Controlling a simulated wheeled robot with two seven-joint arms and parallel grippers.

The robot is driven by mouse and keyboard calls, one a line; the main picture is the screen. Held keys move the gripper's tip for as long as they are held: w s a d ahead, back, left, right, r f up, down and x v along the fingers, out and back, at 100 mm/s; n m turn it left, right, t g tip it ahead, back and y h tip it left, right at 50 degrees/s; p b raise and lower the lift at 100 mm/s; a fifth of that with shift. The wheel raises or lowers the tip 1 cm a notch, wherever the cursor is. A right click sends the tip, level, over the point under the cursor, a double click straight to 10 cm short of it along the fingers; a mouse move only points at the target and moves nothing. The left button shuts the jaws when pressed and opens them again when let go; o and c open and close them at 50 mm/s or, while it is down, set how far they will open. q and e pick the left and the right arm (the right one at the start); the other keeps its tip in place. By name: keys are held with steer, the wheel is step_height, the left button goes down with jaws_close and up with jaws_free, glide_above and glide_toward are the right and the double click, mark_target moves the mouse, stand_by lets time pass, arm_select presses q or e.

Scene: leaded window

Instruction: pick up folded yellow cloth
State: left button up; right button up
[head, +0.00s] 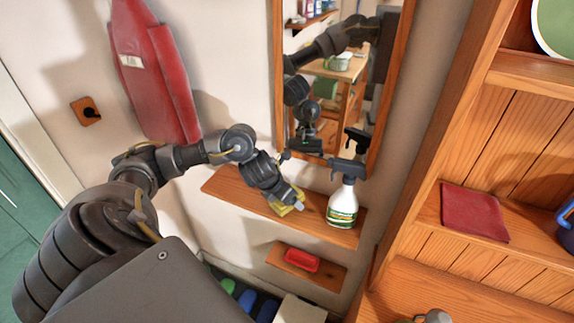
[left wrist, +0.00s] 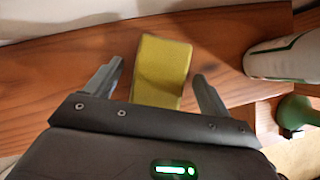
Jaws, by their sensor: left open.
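The folded yellow cloth (head: 290,207) lies on a wooden wall shelf (head: 235,192) below a mirror. In the left wrist view the cloth (left wrist: 162,70) sits between the fingers of my left gripper (left wrist: 158,85), with a gap on each side. My left gripper (head: 288,202) is open over the cloth and hides part of it in the head view. My right gripper does not show directly in either view.
A white spray bottle (head: 342,205) stands on the shelf just right of the cloth; it also shows in the left wrist view (left wrist: 280,60). The mirror (head: 330,85) hangs directly behind. A red item (head: 301,260) lies on a smaller shelf below. A red cloth (head: 474,212) lies in the cabinet at right.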

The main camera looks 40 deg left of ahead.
arm_select(q)
steer(key=shift+f, duration=0.15)
steer(key=shift+c, duration=0.3)
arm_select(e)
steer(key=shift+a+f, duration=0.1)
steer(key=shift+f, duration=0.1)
arm_select(q)
steer(key=c, duration=1)
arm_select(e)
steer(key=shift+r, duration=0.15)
